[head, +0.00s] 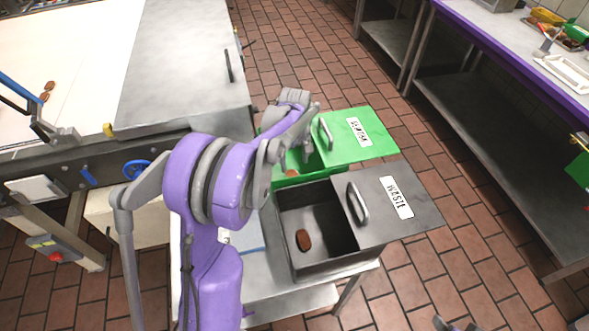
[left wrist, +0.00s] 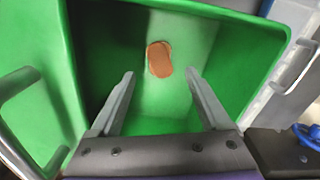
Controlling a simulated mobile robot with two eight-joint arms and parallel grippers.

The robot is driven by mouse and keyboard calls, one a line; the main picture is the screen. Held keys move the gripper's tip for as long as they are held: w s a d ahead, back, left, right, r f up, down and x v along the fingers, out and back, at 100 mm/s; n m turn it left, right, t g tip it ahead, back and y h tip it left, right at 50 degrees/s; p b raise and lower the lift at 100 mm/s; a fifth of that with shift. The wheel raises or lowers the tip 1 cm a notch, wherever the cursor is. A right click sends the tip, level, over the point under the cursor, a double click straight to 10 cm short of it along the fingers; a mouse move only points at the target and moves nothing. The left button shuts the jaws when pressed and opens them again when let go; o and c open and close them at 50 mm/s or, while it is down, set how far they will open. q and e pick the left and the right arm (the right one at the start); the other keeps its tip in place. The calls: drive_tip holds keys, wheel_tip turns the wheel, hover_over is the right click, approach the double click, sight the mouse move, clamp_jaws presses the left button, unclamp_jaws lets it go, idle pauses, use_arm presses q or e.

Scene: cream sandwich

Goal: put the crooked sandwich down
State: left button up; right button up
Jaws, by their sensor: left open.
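A brown oval sandwich (left wrist: 159,59) lies on the floor of the green bin (left wrist: 240,25) in the left wrist view. In the head view it shows as a small brown patch (head: 291,173) inside the green bin (head: 352,137). My left gripper (left wrist: 160,76) is open over this bin, its two fingers apart with nothing between them. The sandwich lies beyond the fingertips, apart from them. In the head view my purple left arm partly hides the bin and the gripper (head: 300,152). At the bottom edge, grey tips look like my right gripper (head: 456,324), mostly cut off.
A grey bin labelled waste (head: 340,268) stands in front of the green one, with another brown sandwich (head: 303,240) inside. Two brown pieces (head: 47,91) lie on the white belt (head: 80,55) at left. A purple-edged bench (head: 500,50) stands at right; tiled floor lies between.

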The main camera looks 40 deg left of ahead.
use_arm(q)
drive_tip(key=s+d+r+m, duration=0.1)
drive_tip(key=d+r, duration=0.1)
drive_tip(key=r, duration=0.1)
drive_tip(key=s+d+r+m, duration=0.1)
drive_tip(key=d+r, duration=0.1)
drive_tip(key=s+d+r+m+t, duration=0.1)
drive_tip(key=s+d+r, duration=0.1)
drive_tip(key=r, duration=0.1)
drive_tip(key=shift+d+r, duration=0.2)
drive_tip(key=shift+r, duration=0.1)
drive_tip(key=s+d+f+m+t, duration=0.3)
drive_tip(key=s+d+m, duration=0.7)
drive_tip(key=s, duration=0.6)
drive_tip(key=shift+d+t, duration=0.8)
drive_tip(key=shift+d, duration=0.45)
